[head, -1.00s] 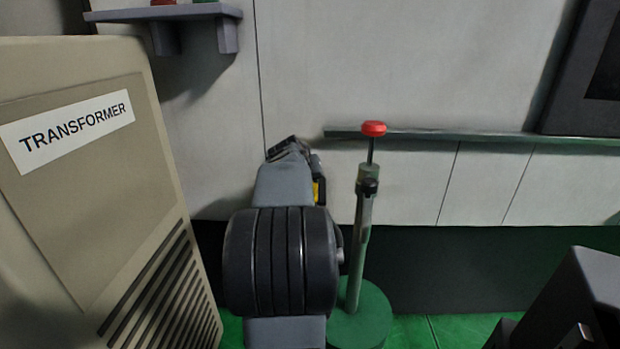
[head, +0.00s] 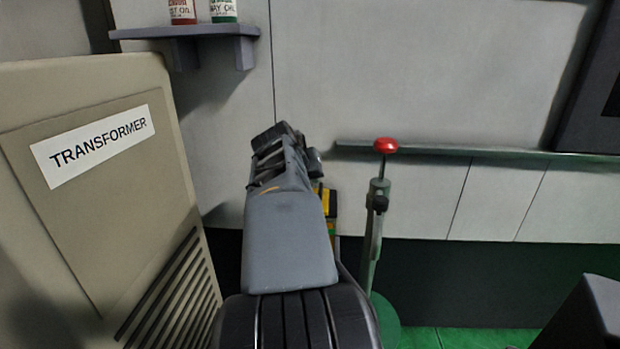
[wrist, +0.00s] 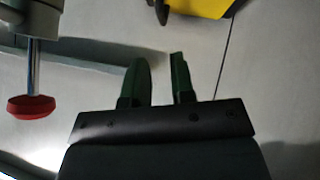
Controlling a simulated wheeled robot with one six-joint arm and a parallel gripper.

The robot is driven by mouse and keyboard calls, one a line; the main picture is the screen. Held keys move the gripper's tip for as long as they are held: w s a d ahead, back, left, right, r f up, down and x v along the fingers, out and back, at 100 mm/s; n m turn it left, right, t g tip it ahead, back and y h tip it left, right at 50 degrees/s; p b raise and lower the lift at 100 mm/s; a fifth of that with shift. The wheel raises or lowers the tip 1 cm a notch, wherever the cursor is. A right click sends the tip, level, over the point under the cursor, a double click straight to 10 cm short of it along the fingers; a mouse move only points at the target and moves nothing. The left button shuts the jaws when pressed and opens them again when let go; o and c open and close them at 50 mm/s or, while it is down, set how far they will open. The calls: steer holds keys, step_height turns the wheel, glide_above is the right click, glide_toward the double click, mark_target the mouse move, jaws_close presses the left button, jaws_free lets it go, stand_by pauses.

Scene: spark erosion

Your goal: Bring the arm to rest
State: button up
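My arm (head: 288,240) rises in the middle of the head view, with its dark wrist end (head: 277,140) at the top, in front of the pale wall. The fingers cannot be made out in the head view. In the wrist view my gripper (wrist: 160,68) shows two dark green fingers apart, with nothing between them. The wall panels are behind them.
A transformer cabinet (head: 85,220) stands close on the left. A green post with a red knob (head: 385,146) stands right of my arm; the knob also shows in the wrist view (wrist: 32,107). A shelf (head: 188,31) holds two containers. A yellow object (head: 328,205) is partly hidden.

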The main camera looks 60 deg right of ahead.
stand_by(0.6)
steer(key=w+a+r+n+t+y+p, duration=0.1)
steer(key=w+a+r+n+y+p, duration=0.15)
steer(key=a+p, duration=0.5)
steer(key=w+a+r+n+t+y+p, duration=0.1)
steer(key=w+a+r+n+y+p, duration=0.3)
steer(key=a, duration=0.7)
steer(key=a+f+n+t+p, duration=0.1)
steer(key=a+n+p, duration=0.1)
steer(key=a+p, duration=0.65)
steer(key=s+a+n+g+y+p, duration=0.1)
steer(key=s+a+n+y+p, duration=0.1)
steer(key=a, duration=0.7)
steer(key=shift+s+a+r+n+y+p, duration=0.2)
steer(key=shift+s+r+n+y+p, duration=0.2)
steer(key=shift+s+p, duration=0.8)
steer(key=shift+f, duration=0.1)
